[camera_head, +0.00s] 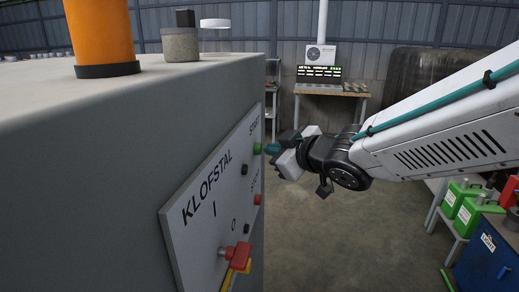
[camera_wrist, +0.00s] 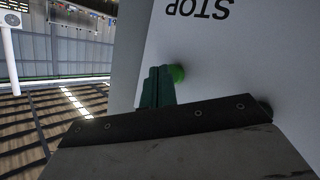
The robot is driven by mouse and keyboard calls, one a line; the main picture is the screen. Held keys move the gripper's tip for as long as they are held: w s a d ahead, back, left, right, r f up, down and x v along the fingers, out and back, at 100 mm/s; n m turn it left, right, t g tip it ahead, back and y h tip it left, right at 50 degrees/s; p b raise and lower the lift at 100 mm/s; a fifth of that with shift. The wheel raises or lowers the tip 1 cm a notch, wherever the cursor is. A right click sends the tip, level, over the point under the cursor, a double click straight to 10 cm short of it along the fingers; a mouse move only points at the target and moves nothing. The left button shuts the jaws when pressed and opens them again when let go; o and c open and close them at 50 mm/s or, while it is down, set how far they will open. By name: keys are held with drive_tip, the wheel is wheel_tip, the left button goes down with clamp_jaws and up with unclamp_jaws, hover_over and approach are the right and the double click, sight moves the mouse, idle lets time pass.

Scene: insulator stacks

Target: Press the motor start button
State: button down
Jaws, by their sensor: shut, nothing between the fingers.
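The control panel (camera_head: 205,215) is a pale plate marked KLOFSTAL on the side of a grey cabinet. The green button (camera_head: 257,148) sits beneath the START label near its far upper edge. A red button (camera_head: 257,199) is below it by another label. My gripper (camera_head: 271,149) is shut and empty, with its teal fingertips right at the green button. In the wrist view, the shut fingertips (camera_wrist: 157,72) partly overlap the green button (camera_wrist: 178,73), beside an upside-down STOP label. I cannot tell whether they touch the button.
A red and yellow switch (camera_head: 238,257) protrudes from the panel's lower part. An orange beacon (camera_head: 101,35) stands on the cabinet top. A workbench (camera_head: 330,92) is at the back. Green canisters (camera_head: 466,212) and a blue box (camera_head: 490,250) are at right. The middle floor is clear.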

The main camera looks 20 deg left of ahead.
drive_tip(key=shift+s+a, duration=0.15)
drive_tip(key=shift+a, duration=0.3)
idle(0.4)
idle(0.3)
drive_tip(key=shift+w+d, duration=0.25)
drive_tip(key=shift+d, duration=0.65)
drive_tip(key=shift+w+d, duration=0.2)
drive_tip(key=shift+d, duration=0.6)
drive_tip(key=shift+w+d, duration=0.2)
drive_tip(key=shift+d, duration=0.65)
drive_tip(key=shift+w+d, duration=0.2)
drive_tip(key=shift+d, duration=0.6)
